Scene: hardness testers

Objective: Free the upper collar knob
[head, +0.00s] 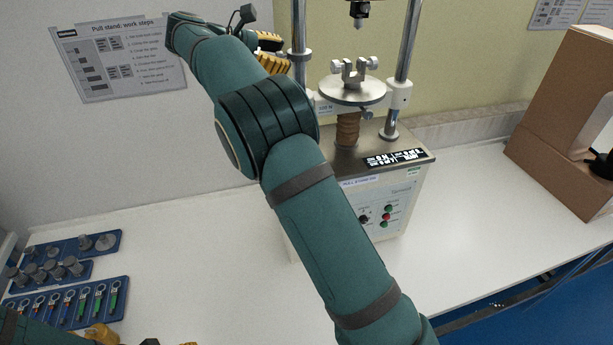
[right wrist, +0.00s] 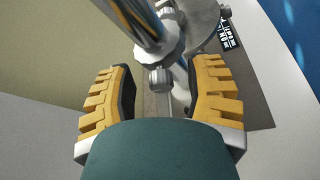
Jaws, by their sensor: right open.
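The pull stand (head: 350,200) stands on the bench with two steel columns. A collar (head: 299,55) sits around its left column. In the right wrist view, a small grey ribbed knob (right wrist: 160,78) sticks out below the steel column (right wrist: 140,22), between my fingers but apart from both. I cannot tell for certain whether it is the upper collar knob. My right gripper (head: 280,50) is open beside the left column, its yellow fingers partly hidden by my arm; it also shows in the right wrist view (right wrist: 165,85). Yellow parts of my left gripper (head: 102,334) show at the bottom left edge.
A round plate (head: 351,92) with clamps stands between the columns under a hanging tip (head: 359,12). Blue trays (head: 75,318) of small parts lie at the left. A cardboard box (head: 560,120) stands at the right.

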